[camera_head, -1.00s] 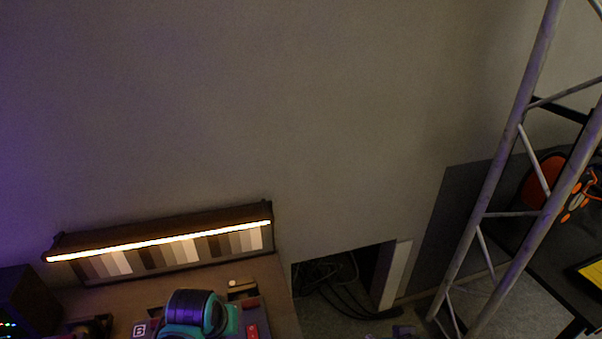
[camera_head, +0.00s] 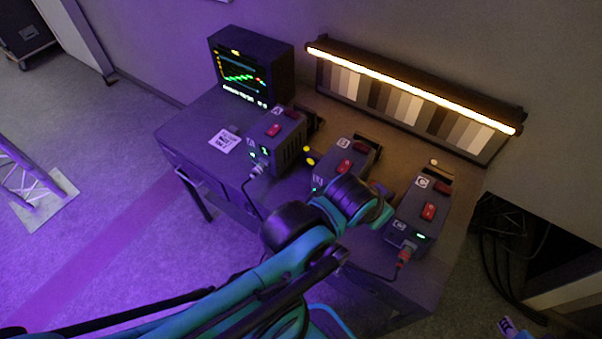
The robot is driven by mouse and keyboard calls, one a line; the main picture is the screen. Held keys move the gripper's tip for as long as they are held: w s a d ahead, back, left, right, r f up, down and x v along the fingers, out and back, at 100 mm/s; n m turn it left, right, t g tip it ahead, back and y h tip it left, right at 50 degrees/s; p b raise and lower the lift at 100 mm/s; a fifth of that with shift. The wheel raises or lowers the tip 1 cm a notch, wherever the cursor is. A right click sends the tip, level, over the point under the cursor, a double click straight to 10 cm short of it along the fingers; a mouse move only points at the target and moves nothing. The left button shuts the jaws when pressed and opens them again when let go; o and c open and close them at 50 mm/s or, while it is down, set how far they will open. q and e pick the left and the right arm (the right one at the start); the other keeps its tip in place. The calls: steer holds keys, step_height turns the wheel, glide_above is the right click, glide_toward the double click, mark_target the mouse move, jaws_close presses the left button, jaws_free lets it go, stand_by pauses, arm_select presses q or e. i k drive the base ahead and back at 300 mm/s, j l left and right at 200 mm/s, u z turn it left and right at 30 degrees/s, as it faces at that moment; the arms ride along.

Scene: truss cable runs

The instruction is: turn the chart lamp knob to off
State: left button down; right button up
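The chart lamp (camera_head: 410,84) is a long bar with a lit warm-white strip above a grey-step chart (camera_head: 392,101) at the back of the table. I cannot make out for certain which part is its knob. A small pale round piece (camera_head: 433,162) sits on a dark block behind box C, and yellow round pieces (camera_head: 308,150) show between boxes A and B. My teal and black arm comes in from the lower left, its wrist over the front of box B. Its gripper is hidden beyond the wrist. My other gripper does not show.
Box A (camera_head: 287,155), box B (camera_head: 333,180) and box C (camera_head: 407,228) stand in a row on the table, with red switches and cables. A monitor (camera_head: 253,65) stands at back left. Black cables (camera_head: 500,255) hang in a wall opening at right.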

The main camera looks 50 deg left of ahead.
mark_target(337, 272)
steer(key=u, duration=0.4)
steer(key=k+j+u, duration=0.1)
steer(key=u, duration=0.25)
steer(key=j+u, duration=0.1)
steer(key=u, duration=0.3)
steer(key=j+u, duration=0.1)
steer(key=u, duration=0.3)
steer(key=k+z, duration=0.25)
steer(key=k+l+z, duration=0.25)
steer(key=k+j, duration=0.4)
steer(key=j, duration=0.15)
steer(key=k+j, duration=0.4)
steer(key=j, duration=0.15)
